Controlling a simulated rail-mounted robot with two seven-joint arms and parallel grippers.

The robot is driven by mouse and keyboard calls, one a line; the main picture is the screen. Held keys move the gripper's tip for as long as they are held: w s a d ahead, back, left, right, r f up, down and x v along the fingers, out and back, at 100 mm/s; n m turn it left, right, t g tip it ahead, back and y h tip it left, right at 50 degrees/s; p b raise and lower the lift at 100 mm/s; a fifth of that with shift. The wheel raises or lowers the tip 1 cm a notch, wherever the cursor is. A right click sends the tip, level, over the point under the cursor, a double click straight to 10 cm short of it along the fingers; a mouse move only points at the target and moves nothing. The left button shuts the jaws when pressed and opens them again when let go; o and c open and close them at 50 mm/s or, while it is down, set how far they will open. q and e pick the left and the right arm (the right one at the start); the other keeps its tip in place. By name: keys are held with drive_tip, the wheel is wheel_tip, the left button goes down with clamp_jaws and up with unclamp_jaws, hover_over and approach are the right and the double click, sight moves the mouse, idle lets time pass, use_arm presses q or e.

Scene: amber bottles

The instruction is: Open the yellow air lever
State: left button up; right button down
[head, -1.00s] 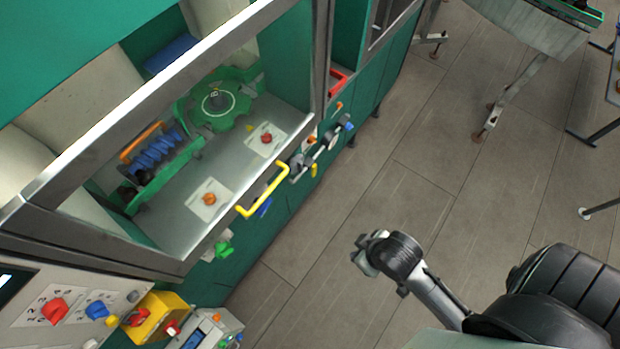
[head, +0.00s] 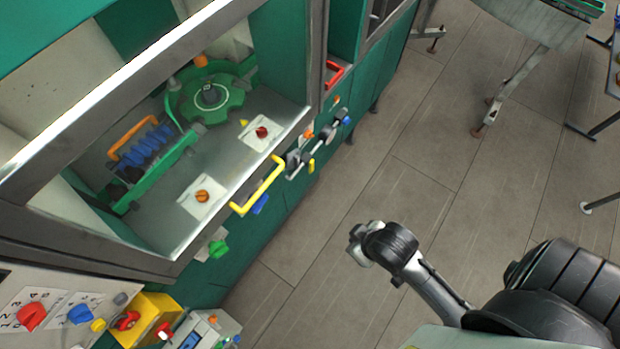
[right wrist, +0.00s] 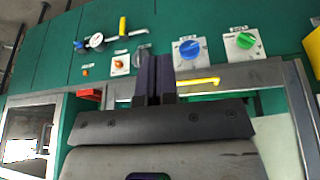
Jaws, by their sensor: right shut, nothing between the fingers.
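The small yellow lever (head: 311,166) sticks out from the green cabinet front, beside the gauge and pipe fittings (head: 328,134). It also shows in the right wrist view as a yellow bar (right wrist: 123,26) next to the round white gauge (right wrist: 97,40). My right gripper (head: 362,244) is over the floor in front of the cabinet, apart from the lever. Its dark fingers (right wrist: 156,78) are shut and empty in the right wrist view. My left gripper is not in view.
A larger yellow handle (head: 258,187) juts from the cabinet's front edge. Blue (right wrist: 189,48), green (right wrist: 243,40) and orange (right wrist: 120,63) knobs are on the panel. A red handle (head: 334,75) is farther along. Open floor (head: 330,210) separates my arm from the cabinet.

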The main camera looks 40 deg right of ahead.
drive_tip(key=w+f+t+h+b, duration=0.1)
drive_tip(key=w+f+b, duration=0.4)
drive_tip(key=f+b, duration=0.55)
drive_tip(key=w+d+f+b, duration=0.1)
drive_tip(key=w+f+b, duration=0.4)
drive_tip(key=f+b, duration=0.55)
drive_tip(key=w+f+t+h+b, duration=0.1)
drive_tip(key=w+f+b, duration=0.4)
drive_tip(key=f+b, duration=0.55)
drive_tip(key=w+d+f+n+t+h+b, duration=0.1)
drive_tip(key=w+d+f+t+h+b, duration=0.1)
drive_tip(key=w+d+f+h+b, duration=0.5)
drive_tip(key=w+d+f+n+t+h+b, duration=0.1)
drive_tip(key=w+d+f+h+b, duration=0.15)
drive_tip(key=f+b, duration=0.55)
drive_tip(key=w+a+f+n+t+y+p, duration=0.1)
drive_tip(key=w+a+n+t+y+p, duration=0.1)
drive_tip(key=n+t, duration=0.4)
drive_tip(key=shift+w+a+n+t+y, duration=0.3)
drive_tip(key=shift+w+a+n+y, duration=0.15)
drive_tip(key=shift+w+a+n, duration=0.75)
drive_tip(key=shift+d, duration=0.15)
